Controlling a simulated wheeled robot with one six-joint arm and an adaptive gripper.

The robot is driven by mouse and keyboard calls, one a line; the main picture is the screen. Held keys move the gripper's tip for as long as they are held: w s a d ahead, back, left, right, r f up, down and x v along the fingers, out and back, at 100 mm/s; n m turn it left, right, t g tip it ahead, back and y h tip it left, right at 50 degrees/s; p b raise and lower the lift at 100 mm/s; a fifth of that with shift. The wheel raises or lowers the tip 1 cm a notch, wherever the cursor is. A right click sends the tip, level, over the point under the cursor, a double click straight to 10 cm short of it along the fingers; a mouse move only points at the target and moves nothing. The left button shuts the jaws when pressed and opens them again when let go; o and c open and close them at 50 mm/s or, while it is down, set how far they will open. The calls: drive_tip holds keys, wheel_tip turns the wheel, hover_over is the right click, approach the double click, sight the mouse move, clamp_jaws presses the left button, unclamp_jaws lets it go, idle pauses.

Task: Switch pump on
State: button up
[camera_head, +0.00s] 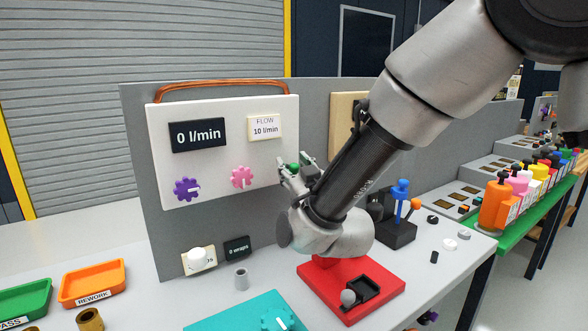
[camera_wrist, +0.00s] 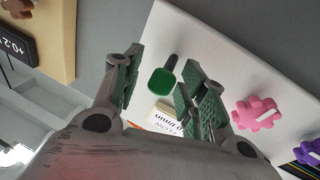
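The white pump panel (camera_head: 220,115) stands upright on the grey board and shows "0 l/min" on a black display (camera_head: 197,135). A green switch (camera_wrist: 163,79) with a short dark lever (camera_wrist: 172,61) is on this panel, and it shows clearly in the wrist view. In the head view my gripper largely covers the switch area. My gripper (camera_head: 295,165) is at the panel's right edge, fingers toward the panel. In the wrist view my gripper (camera_wrist: 166,65) is open, with the switch seen between its green-padded fingers. I cannot tell whether either finger touches it.
A pink knob (camera_head: 241,177) and a purple knob (camera_head: 187,188) are left of my gripper. A "FLOW 10 l/min" label (camera_head: 265,127) is above. A beige panel (camera_head: 343,122) stands to the right.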

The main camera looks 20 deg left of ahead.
drive_tip(key=shift+s, duration=0.1)
drive_tip(key=v, duration=1.2)
drive_tip(key=shift+f, duration=0.2)
